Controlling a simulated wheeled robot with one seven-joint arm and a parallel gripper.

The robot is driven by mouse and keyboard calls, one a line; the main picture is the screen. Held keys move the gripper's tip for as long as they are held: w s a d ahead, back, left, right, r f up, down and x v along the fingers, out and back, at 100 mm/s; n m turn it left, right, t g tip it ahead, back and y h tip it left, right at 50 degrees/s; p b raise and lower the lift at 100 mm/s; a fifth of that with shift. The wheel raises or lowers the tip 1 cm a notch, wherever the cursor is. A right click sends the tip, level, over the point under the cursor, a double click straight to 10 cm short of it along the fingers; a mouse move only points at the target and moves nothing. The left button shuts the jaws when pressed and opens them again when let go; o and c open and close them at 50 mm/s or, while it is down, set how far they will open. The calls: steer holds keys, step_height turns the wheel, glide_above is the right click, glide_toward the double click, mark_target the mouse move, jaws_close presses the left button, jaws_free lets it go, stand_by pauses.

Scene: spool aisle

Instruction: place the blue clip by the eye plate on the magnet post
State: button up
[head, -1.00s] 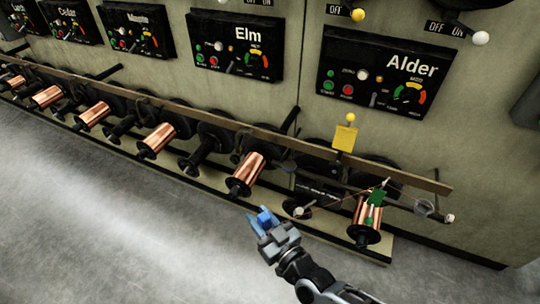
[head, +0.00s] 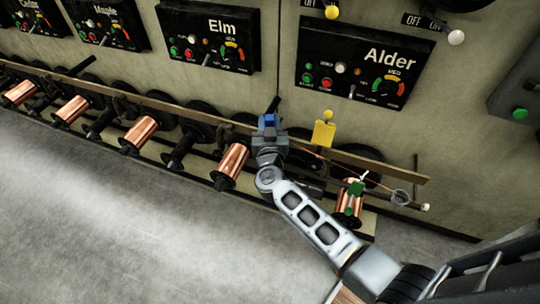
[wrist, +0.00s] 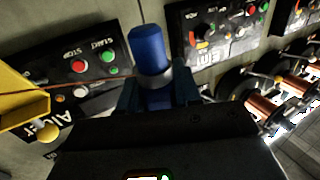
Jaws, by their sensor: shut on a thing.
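My gripper (head: 268,128) is shut on the blue clip (head: 267,120), in front of the panel wall and above the brown rail, left of the yellow plate. In the wrist view the blue clip (wrist: 149,48) is a blue cylinder standing up from between the dark fingers, with a grey band around it. A yellow plate (head: 324,134) with a yellow ball on top stands at the rail; its yellow surface also shows at the left edge of the wrist view (wrist: 18,100). I cannot tell for sure which part is the eye plate or the magnet post.
The brown rail (head: 385,171) runs along the wall, with copper spools (head: 231,165) below it. The Alder panel (head: 352,72) is above. The floor (head: 130,235) at front left is clear.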

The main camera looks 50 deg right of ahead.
steer(key=shift+d+f+b, duration=0.2)
steer(key=shift+f+b, duration=1.95)
steer(key=shift+f, duration=2.75)
steer(key=shift+f, duration=0.15)
steer(key=o, duration=1.1)
steer(key=shift+r, duration=0.2)
steer(key=p+v, duration=0.1)
steer(key=v, duration=1.1)
